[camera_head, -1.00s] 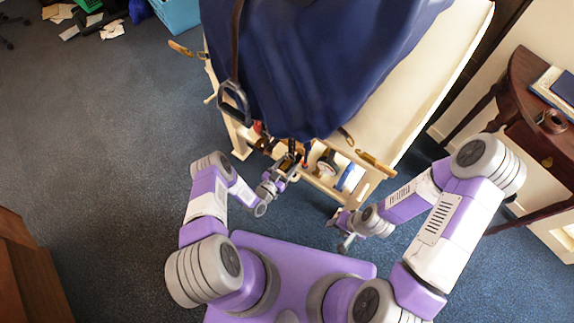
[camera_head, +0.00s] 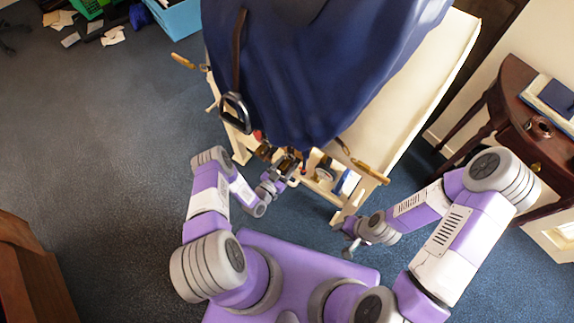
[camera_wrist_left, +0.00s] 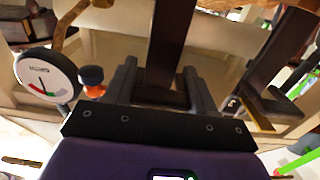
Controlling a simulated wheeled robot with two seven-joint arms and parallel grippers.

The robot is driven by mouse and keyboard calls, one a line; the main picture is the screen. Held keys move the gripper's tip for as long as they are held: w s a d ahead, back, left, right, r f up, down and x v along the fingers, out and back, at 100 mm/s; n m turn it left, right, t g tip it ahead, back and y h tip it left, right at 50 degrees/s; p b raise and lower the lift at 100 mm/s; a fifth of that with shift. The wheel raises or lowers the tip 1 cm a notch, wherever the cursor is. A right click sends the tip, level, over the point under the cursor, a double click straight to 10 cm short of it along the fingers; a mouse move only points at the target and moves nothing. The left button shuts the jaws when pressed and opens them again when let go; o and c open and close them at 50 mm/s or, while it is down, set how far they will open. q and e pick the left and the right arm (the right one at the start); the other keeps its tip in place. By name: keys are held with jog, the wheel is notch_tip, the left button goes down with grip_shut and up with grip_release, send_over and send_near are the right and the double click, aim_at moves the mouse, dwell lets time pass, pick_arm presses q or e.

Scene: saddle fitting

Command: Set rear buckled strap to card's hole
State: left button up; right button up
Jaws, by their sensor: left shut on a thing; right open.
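My left gripper (camera_head: 287,163) is below the front edge of the dark blue saddle cover (camera_head: 320,70). In the left wrist view its two dark fingers (camera_wrist_left: 163,92) are shut on a dark brown strap (camera_wrist_left: 175,40) that runs upward between them. A second dark strap (camera_wrist_left: 280,52) hangs to the right, with a metal buckle-like part near its lower end. I cannot tell which strap is the rear one. The holes and the card cannot be made out. My right gripper (camera_head: 344,238) is open and empty, low beside the stand's right leg.
A round white gauge marked "GIRTH" (camera_wrist_left: 47,75) and an orange-and-dark knob (camera_wrist_left: 92,80) are left of the fingers. The cream stand (camera_head: 425,85) carries the cover. A stirrup (camera_head: 235,110) hangs at left. A wooden side table (camera_head: 515,110) is at right.

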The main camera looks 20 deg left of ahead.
aim_at(282, 171)
pick_arm(q)
jog(key=o, duration=1.5)
jog(key=p+v, duration=0.1)
jog(key=v, duration=0.6)
jog(key=shift+s+a+p, duration=0.1)
jog(key=shift+s+p, duration=0.15)
jog(key=shift+p, duration=0.15)
